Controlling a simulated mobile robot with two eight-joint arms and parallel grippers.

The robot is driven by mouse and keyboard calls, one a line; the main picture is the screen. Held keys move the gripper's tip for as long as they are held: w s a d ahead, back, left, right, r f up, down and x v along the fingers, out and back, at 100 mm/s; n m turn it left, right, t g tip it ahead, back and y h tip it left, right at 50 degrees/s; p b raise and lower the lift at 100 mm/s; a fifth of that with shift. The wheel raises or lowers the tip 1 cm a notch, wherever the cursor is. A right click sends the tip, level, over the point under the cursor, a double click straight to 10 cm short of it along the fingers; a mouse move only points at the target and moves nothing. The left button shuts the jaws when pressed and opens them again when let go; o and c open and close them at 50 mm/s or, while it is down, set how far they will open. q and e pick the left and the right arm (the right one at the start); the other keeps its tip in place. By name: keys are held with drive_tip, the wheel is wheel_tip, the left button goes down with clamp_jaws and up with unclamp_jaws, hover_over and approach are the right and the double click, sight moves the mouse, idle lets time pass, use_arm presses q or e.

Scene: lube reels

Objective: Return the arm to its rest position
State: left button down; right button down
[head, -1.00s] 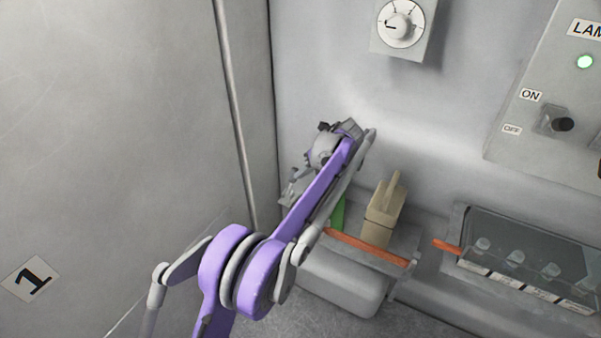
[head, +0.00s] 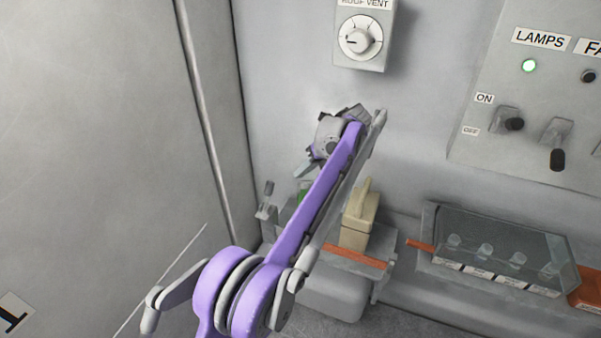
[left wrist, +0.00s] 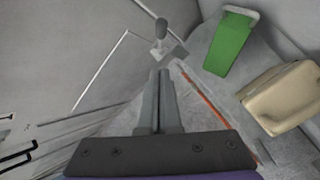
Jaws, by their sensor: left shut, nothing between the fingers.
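My left arm (head: 318,205), purple and grey, reaches up from the bottom of the head view. Its gripper (head: 301,171) hangs in front of the back wall, above the left end of a grey shelf. In the left wrist view the two fingers (left wrist: 159,75) are together with nothing between them. A small grey lever (left wrist: 160,30) with a rounded knob shows just beyond the fingertips, apart from them as far as I can tell. My right gripper is not in view.
A green block (left wrist: 230,42) and a beige handled block (head: 358,218) sit on the shelf with an orange front strip (head: 358,257). A clear-covered box (head: 497,250) stands to the right. A switch panel (head: 545,95) and a ROOF VENT dial (head: 360,38) are on the wall.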

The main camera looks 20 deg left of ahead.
use_arm(q)
drive_tip(key=s+r+n+t+h+p, duration=0.2)
drive_tip(key=s+n+h+p, duration=0.2)
drive_tip(key=s+n, duration=1.2)
drive_tip(key=s+d+f+n+t+h+p, duration=0.1)
drive_tip(key=s+f+n, duration=0.3)
drive_tip(key=s, duration=0.5)
drive_tip(key=s+d+f+n+t+h+p, duration=0.1)
drive_tip(key=s+d+f+n+h, duration=0.1)
drive_tip(key=s+f+n, duration=0.2)
drive_tip(key=s+n, duration=0.3)
drive_tip(key=s, duration=0.3)
drive_tip(key=shift+s+f+t, duration=0.25)
drive_tip(key=shift+f+t, duration=0.05)
drive_tip(key=shift+f, duration=0.05)
